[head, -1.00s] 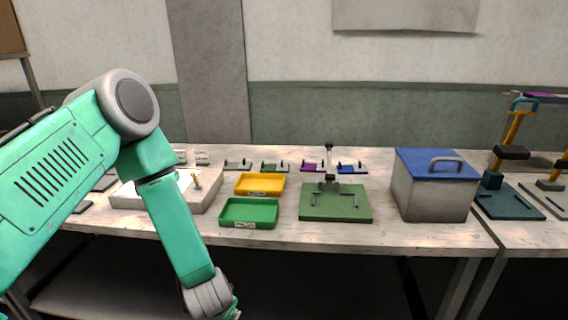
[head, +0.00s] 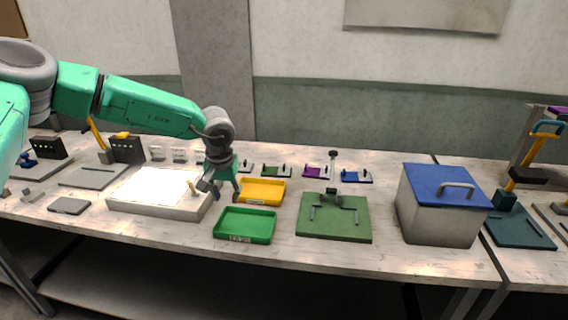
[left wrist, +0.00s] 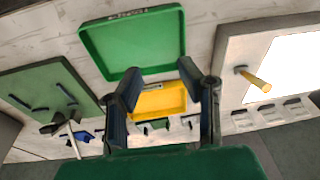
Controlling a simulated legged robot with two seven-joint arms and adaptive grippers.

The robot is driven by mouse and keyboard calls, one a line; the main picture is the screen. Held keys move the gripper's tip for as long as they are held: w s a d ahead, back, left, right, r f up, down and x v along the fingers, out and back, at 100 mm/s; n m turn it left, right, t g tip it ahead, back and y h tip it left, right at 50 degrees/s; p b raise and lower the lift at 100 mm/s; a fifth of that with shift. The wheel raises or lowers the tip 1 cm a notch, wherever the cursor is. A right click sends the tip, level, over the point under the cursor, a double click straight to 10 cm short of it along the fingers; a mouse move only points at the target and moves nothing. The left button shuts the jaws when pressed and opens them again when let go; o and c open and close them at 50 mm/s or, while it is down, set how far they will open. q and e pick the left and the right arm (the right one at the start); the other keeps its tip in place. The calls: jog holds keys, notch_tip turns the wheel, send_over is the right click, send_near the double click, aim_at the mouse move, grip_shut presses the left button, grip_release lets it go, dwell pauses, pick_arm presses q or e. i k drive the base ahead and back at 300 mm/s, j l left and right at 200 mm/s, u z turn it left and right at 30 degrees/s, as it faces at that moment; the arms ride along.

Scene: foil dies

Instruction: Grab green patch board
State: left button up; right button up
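A small green board with a black upright piece (head: 276,171) lies in the row at the back of the table in the head view. A grey, a purple (head: 316,172) and a blue board (head: 355,177) lie in the same row. My left gripper (head: 221,188) is open and empty, above the table left of the yellow tray and short of the row. In the left wrist view its spread fingers (left wrist: 158,80) frame the yellow tray (left wrist: 160,100); the small boards beyond are partly hidden by the gripper. My right gripper is not in view.
A green tray (head: 245,224) and a yellow tray (head: 262,190) stand in front of the row. A larger green plate with a lever (head: 330,230) is right of them, then a grey bin with a blue lid (head: 437,215). A white light box (head: 150,205) is at the left.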

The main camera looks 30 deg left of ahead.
aim_at(267, 172)
jog(key=i, duration=1.2)
